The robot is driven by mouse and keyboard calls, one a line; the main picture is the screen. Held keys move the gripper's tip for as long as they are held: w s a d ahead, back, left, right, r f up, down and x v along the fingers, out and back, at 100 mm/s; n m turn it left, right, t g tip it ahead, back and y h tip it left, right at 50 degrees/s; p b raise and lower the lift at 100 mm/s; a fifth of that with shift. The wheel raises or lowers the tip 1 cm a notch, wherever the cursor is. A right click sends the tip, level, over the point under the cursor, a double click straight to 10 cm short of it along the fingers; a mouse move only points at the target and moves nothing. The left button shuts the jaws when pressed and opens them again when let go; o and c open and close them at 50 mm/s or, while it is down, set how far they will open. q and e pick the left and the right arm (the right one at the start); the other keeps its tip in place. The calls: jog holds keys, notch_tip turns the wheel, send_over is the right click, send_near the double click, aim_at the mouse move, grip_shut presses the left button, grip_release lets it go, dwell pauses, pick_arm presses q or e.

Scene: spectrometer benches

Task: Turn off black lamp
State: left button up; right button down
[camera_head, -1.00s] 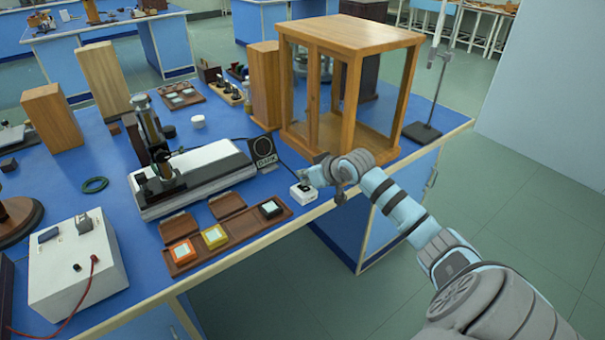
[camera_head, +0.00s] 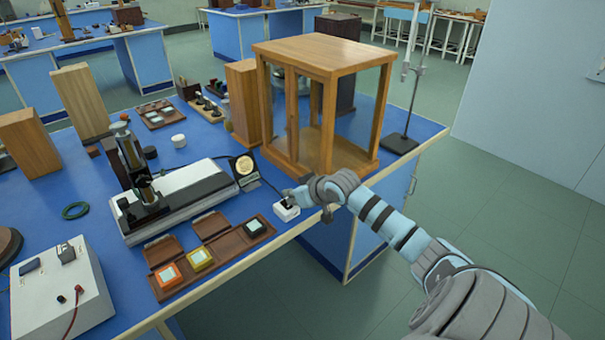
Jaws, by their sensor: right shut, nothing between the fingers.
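A small black panel (camera_head: 243,171) stands on the blue bench with a round, pale yellowish disc in it that looks lit. A dark cord runs from near it towards a small white switch box (camera_head: 287,212) with a black top part, at the bench's front edge. My right gripper (camera_head: 289,197) is shut and empty, with its fingertips at the top of the switch box. I cannot tell whether they touch it, and they partly hide its top. My left gripper is not in view. No other black lamp is clearly recognisable.
A glass-sided wooden cabinet (camera_head: 323,51) stands just behind my right gripper. A long grey-white instrument (camera_head: 187,190) and a brown tray with coloured blocks (camera_head: 212,238) lie to the left. A thin metal stand (camera_head: 408,105) is at the bench's right end.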

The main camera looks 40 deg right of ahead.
jog(key=r+p, duration=0.4)
jog(key=shift+s, duration=0.2)
jog(key=p+v, duration=0.4)
jog(key=v, duration=0.5)
jog(key=shift+s, duration=0.5)
jog(key=shift+a+f, duration=0.1)
